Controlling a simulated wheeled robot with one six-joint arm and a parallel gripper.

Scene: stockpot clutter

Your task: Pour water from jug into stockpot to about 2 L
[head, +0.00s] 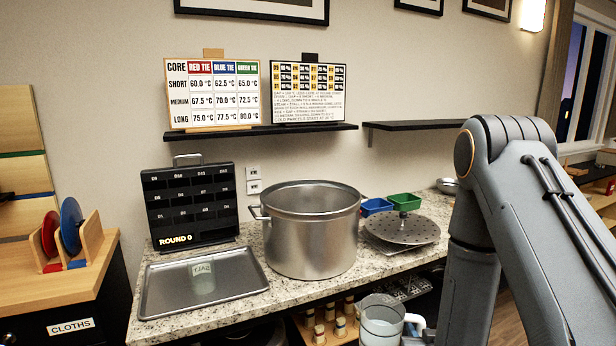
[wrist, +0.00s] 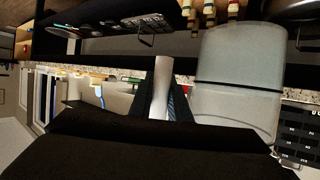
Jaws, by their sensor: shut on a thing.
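The steel stockpot (head: 310,238) stands open and upright on the granite counter; its inner floor and any water in it are hidden. The clear jug (head: 380,322) is at the bottom edge of the head view, in front of and below the counter, to the right of the pot. The jug (wrist: 238,70) fills the right of the wrist view, with a dark line across it; I cannot tell its water level. My gripper (wrist: 162,105) is shut on the jug's pale handle (wrist: 161,78). In the head view the fingers are not clearly visible.
A metal tray (head: 203,284) lies left of the pot, with a black "ROUND 0" board (head: 192,205) behind it.

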